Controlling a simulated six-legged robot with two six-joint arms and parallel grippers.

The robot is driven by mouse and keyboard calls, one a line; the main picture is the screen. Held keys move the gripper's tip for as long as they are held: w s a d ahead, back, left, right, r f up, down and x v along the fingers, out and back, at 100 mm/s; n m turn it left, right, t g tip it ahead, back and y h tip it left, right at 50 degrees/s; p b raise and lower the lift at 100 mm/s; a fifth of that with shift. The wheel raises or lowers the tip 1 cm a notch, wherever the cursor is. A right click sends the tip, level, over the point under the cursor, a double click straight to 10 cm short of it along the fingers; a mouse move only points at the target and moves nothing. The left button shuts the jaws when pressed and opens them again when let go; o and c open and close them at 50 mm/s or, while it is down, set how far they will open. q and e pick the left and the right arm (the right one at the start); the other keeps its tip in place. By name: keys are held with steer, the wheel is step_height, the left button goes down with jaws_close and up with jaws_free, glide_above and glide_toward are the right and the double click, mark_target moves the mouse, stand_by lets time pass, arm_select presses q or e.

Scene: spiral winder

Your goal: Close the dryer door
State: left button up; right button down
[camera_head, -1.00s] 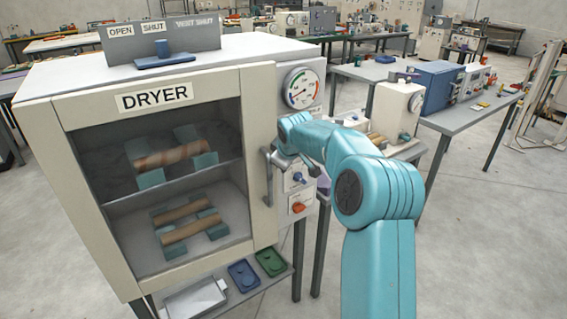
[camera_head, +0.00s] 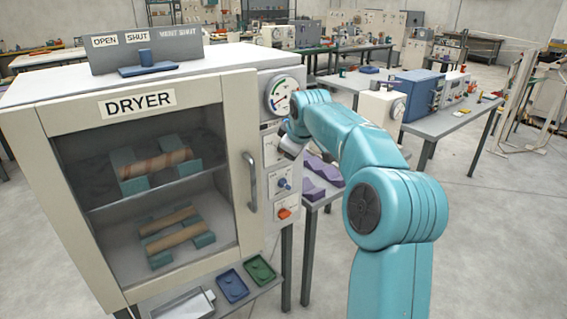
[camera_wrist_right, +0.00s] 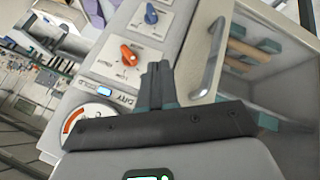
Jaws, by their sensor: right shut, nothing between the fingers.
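The dryer (camera_head: 265,75) stands at the left with its framed glass door (camera_head: 225,150) at the front, and the door looks flush or nearly flush with the body. Tube-shaped pieces on teal holders show through the glass. The door handle (camera_head: 250,183) is a grey vertical bar on the door's right side; it also shows in the right wrist view (camera_wrist_right: 211,62). My right gripper (camera_wrist_right: 158,70) is shut and empty, in front of the control panel, beside the handle and apart from it. In the head view its fingers are hard to make out. My left gripper is not in view.
The panel has a round gauge (camera_head: 282,95), a blue knob (camera_head: 283,183) and an orange knob (camera_head: 284,213). An OPEN/SHUT sign (camera_head: 146,45) stands on top. Blue (camera_head: 231,286) and green (camera_head: 259,269) trays sit below. Open floor lies at the right.

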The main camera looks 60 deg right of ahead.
steer(key=w+d+r+m+t+h, duration=0.3)
steer(key=w+t, duration=0.1)
steer(key=w, duration=0.1)
steer(key=s+a+f+m+t+b, duration=0.2)
steer(key=s+a+f+t+b, duration=0.2)
steer(key=a+f+t+b, duration=0.45)
steer(key=g+b, duration=0.2)
steer(key=b, duration=0.2)
glide_toward(258, 179)
steer(key=p+x, duration=0.3)
steer(key=x, duration=0.3)
steer(key=shift+w+m+p, duration=0.3)
steer(key=shift+w+p, duration=0.05)
steer(key=shift+w, duration=0.1)
steer(key=shift+d, duration=0.2)
